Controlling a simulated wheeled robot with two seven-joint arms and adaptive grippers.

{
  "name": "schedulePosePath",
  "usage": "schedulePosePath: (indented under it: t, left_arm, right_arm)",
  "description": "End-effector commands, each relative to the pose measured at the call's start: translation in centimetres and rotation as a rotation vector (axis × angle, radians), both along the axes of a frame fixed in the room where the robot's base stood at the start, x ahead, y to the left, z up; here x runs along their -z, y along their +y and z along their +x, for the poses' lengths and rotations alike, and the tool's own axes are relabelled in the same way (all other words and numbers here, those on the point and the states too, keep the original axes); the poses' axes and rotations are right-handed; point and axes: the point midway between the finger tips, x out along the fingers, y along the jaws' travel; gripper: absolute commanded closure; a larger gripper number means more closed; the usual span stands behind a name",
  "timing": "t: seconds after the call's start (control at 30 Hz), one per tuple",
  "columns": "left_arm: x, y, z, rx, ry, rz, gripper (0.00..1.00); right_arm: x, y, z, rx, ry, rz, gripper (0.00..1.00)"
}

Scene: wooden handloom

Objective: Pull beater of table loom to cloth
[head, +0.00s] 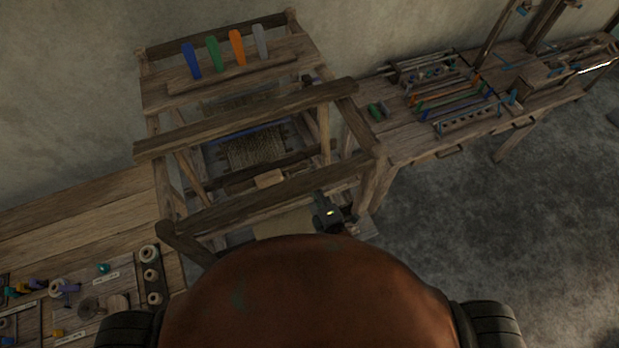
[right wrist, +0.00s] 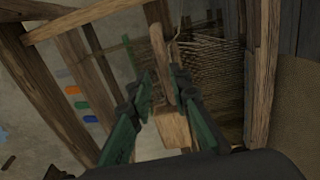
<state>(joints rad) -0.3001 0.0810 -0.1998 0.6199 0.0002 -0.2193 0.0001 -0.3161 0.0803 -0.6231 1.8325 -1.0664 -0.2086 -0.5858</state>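The wooden table loom (head: 258,100) stands at the middle of the head view, with dark warp threads (head: 256,150) inside its frame. A low crossbar, which looks like the beater (head: 295,166), lies in front of the threads with a paler wooden block (head: 268,179) on it. My right gripper (head: 328,212) is at the loom's front right. In the right wrist view its green fingers (right wrist: 161,80) stand apart, with a wooden bar (right wrist: 163,55) and pale block (right wrist: 172,128) showing between them. I cannot tell whether they touch. My left gripper is out of view.
Upper front rail (head: 245,118) and lower front rail (head: 270,200) cross the loom. Blue, green, orange and grey levers (head: 237,46) stand on top. A bench with spools (head: 150,275) is at left; another workbench (head: 440,110) stands at right. Floor at right is clear.

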Motion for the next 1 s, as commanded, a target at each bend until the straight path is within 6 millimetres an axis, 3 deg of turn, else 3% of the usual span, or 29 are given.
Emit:
schedulePosePath:
  t: [0.2,0.4,0.6,1.0]
  left_arm:
    - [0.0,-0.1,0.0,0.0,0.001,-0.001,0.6]
    - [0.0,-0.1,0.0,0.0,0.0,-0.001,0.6]
    - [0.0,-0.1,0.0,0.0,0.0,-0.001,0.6]
    - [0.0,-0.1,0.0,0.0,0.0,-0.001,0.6]
  right_arm:
    - [-0.6,-1.8,-4.6,0.002,0.004,-0.001,0.82]
    - [-1.1,-2.8,-7.3,0.002,0.003,0.0,0.82]
    - [-1.3,-3.2,-8.4,0.001,0.002,-0.001,0.82]
    - [-1.4,-3.2,-8.5,0.001,0.001,0.0,0.82]
